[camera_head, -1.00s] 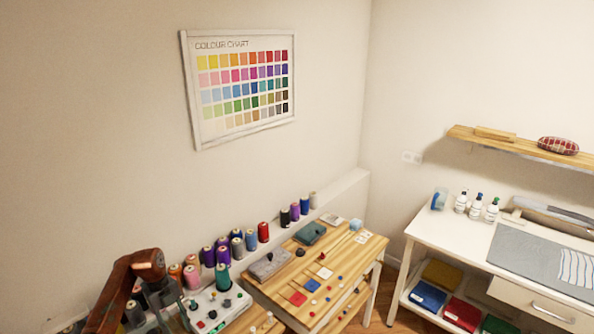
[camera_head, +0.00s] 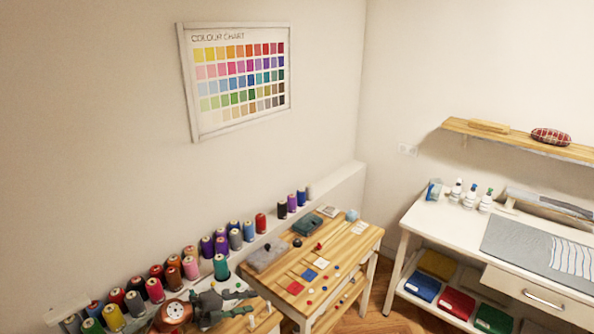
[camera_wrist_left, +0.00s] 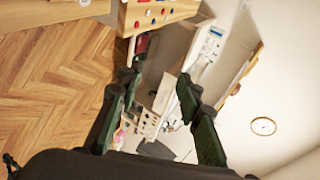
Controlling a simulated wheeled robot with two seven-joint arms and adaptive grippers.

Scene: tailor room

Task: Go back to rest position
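My left gripper (camera_head: 250,303) is low in the head view, in front of the thread spools and left of the small wooden table (camera_head: 346,246). Its brown arm joint (camera_head: 173,313) shows at the bottom edge. In the left wrist view the two dark green fingers of the left gripper (camera_wrist_left: 158,83) stand apart with nothing held between them. My right gripper is not in view.
Thread spools (camera_head: 221,266) line the ledge by the wall. A white desk (camera_head: 425,215) stands at right. Wooden floor (camera_head: 395,318) shows between table and desk.

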